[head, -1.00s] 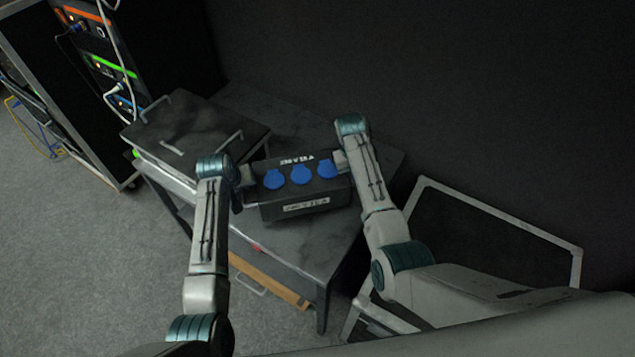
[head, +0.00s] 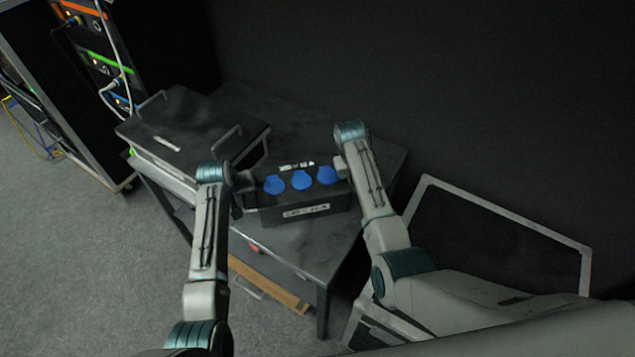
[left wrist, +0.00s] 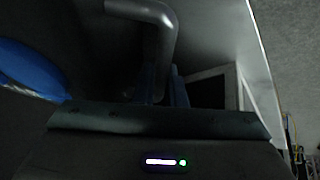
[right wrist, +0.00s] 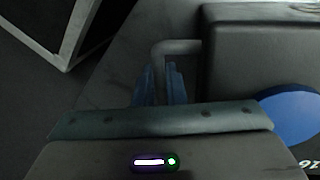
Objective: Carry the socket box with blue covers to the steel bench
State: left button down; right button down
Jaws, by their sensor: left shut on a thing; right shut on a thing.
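The black socket box (head: 330,208) with three blue covers (head: 301,180) is over the top of the dark grey steel bench (head: 290,249) in the head view. I cannot tell whether its underside touches the top. My left gripper (head: 244,190) is shut on the handle at the box's left end; this handle (left wrist: 163,35) shows in the left wrist view. My right gripper (head: 342,165) is at the right end, shut on the other handle (right wrist: 180,47), which shows in the right wrist view. The box looks about level.
A black case (head: 185,130) with handles stands on the bench's left part, close to the box. A rack (head: 100,65) with cables stands at the back left. A grey-framed dark panel (head: 500,210) is at the right. The bench's front strip is clear.

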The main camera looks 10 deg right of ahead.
pick_arm(q)
jog(key=c, duration=1.5)
grip_release()
pick_arm(e)
jog(key=c, duration=1.5)
grip_release()
pick_arm(q)
jog(key=shift+r, duration=0.1)
pick_arm(e)
jog(key=shift+r, duration=0.2)
pick_arm(q)
jog(key=v, duration=0.7)
jog(key=shift+s+r, duration=0.2)
jog(key=shift+r, duration=0.15)
pick_arm(e)
notch_tip(320, 180, up, 11)
jog(key=a, duration=0.2)
jog(key=shift+s+a+r, duration=0.15)
jog(key=shift+r, duration=0.05)
pick_arm(q)
jog(key=shift+a, duration=0.1)
